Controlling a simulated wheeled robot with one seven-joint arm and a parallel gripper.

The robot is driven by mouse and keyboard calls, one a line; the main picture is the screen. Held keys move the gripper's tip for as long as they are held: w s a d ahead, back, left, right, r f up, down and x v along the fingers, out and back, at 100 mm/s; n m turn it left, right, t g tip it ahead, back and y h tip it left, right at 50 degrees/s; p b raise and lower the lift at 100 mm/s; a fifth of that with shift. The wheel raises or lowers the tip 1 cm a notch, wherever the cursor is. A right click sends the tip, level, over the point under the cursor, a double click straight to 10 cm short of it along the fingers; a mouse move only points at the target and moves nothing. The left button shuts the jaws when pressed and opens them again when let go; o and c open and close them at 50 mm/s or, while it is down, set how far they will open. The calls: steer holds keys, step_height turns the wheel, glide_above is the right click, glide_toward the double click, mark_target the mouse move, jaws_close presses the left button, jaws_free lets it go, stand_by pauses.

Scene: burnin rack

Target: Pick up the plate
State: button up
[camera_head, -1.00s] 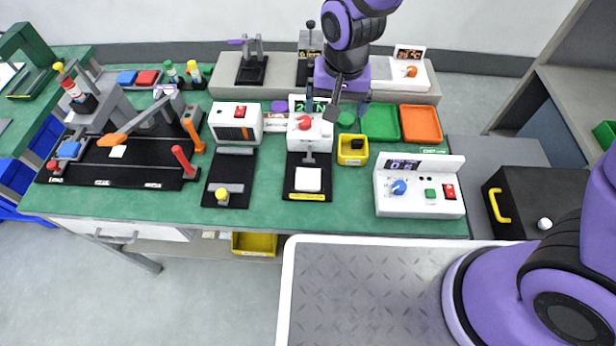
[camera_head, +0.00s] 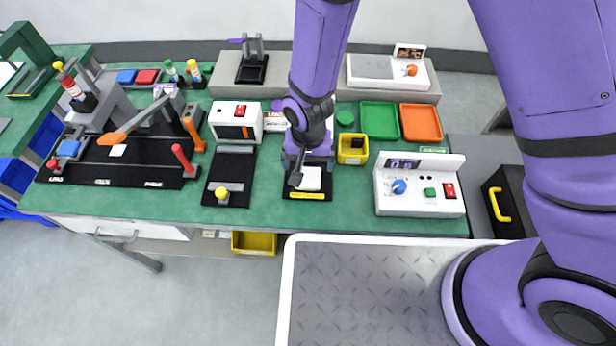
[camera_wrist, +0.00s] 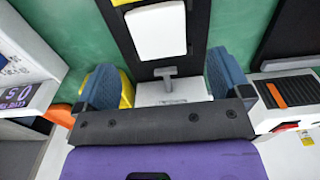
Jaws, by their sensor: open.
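The plate, a small white square (camera_head: 311,179), lies on a black base (camera_head: 318,196) with a yellow label at the front middle of the green bench. In the wrist view the white plate (camera_wrist: 157,31) is at the top centre, on its black base. My gripper (camera_head: 296,180) is over the left part of the plate in the head view and partly hides it. I cannot tell the height above the plate.
A white panel with knobs (camera_head: 421,190) stands to the right. A yellow bin (camera_head: 352,157), a green tray (camera_head: 380,122) and an orange tray (camera_head: 421,124) are behind. A black base with a yellow knob (camera_head: 232,180) is at the left.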

mark_target(308, 176)
steer(key=shift+f, duration=2.65)
steer(key=c, duration=1)
steer(key=shift+r, duration=0.15)
